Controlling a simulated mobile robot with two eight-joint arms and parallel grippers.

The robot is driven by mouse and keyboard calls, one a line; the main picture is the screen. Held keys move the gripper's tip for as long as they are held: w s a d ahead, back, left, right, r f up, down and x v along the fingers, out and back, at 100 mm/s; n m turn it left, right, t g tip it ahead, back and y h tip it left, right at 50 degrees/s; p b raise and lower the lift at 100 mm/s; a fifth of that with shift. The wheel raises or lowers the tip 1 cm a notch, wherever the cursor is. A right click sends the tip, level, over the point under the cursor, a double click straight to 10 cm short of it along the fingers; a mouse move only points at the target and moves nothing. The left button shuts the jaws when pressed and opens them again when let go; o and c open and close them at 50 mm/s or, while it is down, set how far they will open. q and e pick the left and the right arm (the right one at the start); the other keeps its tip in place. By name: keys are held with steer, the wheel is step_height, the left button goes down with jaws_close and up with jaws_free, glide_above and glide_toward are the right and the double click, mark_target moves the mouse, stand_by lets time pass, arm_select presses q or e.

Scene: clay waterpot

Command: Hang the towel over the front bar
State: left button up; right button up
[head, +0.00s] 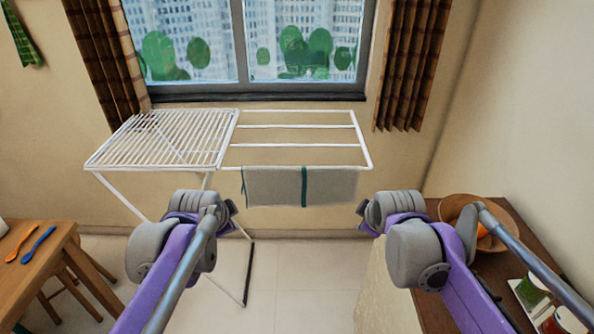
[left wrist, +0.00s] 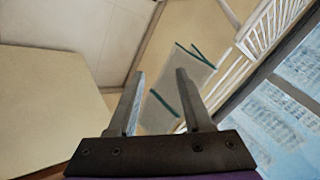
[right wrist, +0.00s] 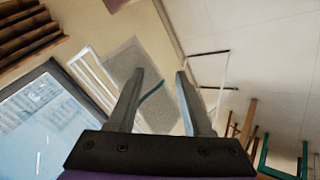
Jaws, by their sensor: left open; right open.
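The grey towel with dark green stripes (head: 275,187) hangs over the front bar (head: 232,168) of the white drying rack, on its right half. It also shows in the left wrist view (left wrist: 195,70) and the right wrist view (right wrist: 125,62). My left gripper (left wrist: 160,74) is open and empty; its fingers are apart from the towel. My right gripper (right wrist: 160,72) is open and empty too, also apart from the towel. In the head view my arms stand to either side of the towel, with the fingers mostly hidden behind the wrists.
The rack's slatted left half (head: 165,138) and bare rear bars (head: 290,126) stand below the window. A wooden table with spoons (head: 35,245) is at left. A brown counter with a bowl (head: 500,212) and jars (head: 532,290) is at right. Tiled floor lies open between.

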arm_select(q)
steer(key=s+f+n+g+p, duration=0.1)
steer(key=s+n+p, duration=0.4)
steer(key=s, duration=0.8)
steer(key=s+a+f+n+g+p, duration=0.1)
steer(key=s+f+n+p, duration=0.2)
steer(key=s, duration=1)
steer(key=n+p, duration=0.1)
steer(key=n, duration=0.2)
steer(key=shift+s+a+f+n+g+p, duration=0.2)
steer(key=shift+s+n+g+p, duration=0.1)
steer(key=shift+s+p, duration=0.1)
arm_select(e)
steer(key=s+f+m+g, duration=0.1)
steer(key=s+m, duration=0.4)
steer(key=s, duration=0.8)
steer(key=s+d+f+m+g, duration=0.1)
steer(key=s+f+m, duration=0.2)
steer(key=s, duration=1)
steer(key=m, duration=0.3)
steer(key=shift+s+d+f+m+g, duration=0.2)
steer(key=shift+s+m+g, duration=0.1)
steer(key=shift+s, duration=0.1)
